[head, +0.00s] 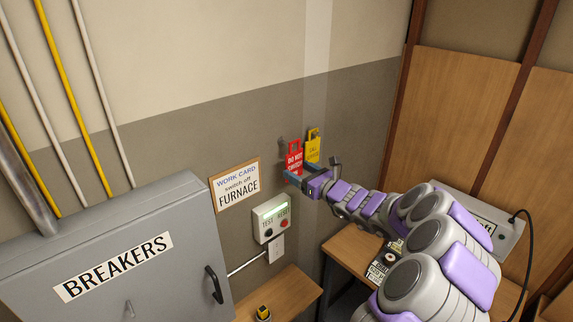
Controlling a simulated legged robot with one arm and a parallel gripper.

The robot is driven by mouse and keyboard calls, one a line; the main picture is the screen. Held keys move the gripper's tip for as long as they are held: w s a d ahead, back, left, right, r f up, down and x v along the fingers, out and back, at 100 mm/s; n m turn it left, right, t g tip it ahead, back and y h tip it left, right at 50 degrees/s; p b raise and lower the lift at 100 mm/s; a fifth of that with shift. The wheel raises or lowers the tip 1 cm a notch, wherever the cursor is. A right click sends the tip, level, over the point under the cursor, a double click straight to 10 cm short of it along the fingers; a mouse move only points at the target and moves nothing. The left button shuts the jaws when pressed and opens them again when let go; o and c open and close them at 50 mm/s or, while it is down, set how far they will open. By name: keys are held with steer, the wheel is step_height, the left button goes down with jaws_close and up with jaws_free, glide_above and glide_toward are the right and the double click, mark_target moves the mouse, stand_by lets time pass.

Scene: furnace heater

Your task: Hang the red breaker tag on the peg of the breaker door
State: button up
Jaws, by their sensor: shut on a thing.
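The red tag (294,158), lettered "DO NOT SWITCH", is upright at the wall, beside a yellow tag (313,147). My gripper (300,171) is at the lower part of the red tag and shut on it; the fingertips are small in the picture. Whether the tag's top still touches a wall hook is too small to tell. The grey breaker box (150,225), labelled "BREAKERS", is at lower left with its door shut. A small peg (129,308) sticks out of the door below the label, and a dark handle (214,285) is at its right.
A wooden shelf (290,296) with a yellow-black item (263,312) is below. A grey box (478,222) stands behind my arm.

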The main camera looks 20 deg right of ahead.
stand_by(0.3)
steer(key=shift+v, duration=1.8)
